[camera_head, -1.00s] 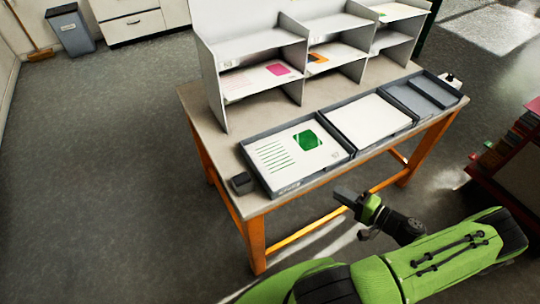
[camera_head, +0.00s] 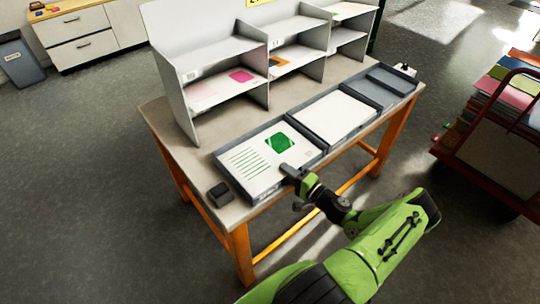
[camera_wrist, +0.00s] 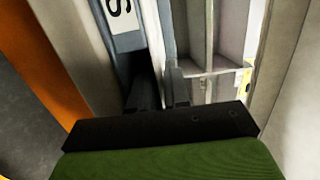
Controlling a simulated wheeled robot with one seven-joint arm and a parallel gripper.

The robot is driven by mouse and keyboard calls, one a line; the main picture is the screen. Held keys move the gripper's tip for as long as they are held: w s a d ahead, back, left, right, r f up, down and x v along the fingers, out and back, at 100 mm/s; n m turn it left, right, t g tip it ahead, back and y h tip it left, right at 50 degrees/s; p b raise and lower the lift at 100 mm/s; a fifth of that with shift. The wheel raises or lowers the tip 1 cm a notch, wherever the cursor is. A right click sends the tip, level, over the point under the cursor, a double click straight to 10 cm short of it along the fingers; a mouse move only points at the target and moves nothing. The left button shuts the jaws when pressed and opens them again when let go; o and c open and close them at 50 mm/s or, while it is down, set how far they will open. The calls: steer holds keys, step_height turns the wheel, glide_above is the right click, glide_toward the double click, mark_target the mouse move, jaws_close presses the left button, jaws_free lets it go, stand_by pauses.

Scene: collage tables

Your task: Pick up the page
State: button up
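A white page (camera_head: 262,160) with green lines and a green picture lies in the left dark grey tray (camera_head: 228,178) on the table. A blank white page (camera_head: 333,116) lies in the middle tray. My gripper (camera_head: 288,171) is at the front right edge of the left tray, over or just in front of its rim. The head view does not show whether it touches the tray.
A grey shelf unit (camera_head: 205,62) with pages stands at the back of the table (camera_head: 160,118). A small dark box (camera_head: 220,192) sits left of the left tray. A red cart (camera_head: 470,160) with stacked items stands at the right.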

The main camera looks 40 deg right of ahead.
steer(key=shift+w, duration=0.55)
jaws_close()
steer(key=shift+s+r, duration=0.1)
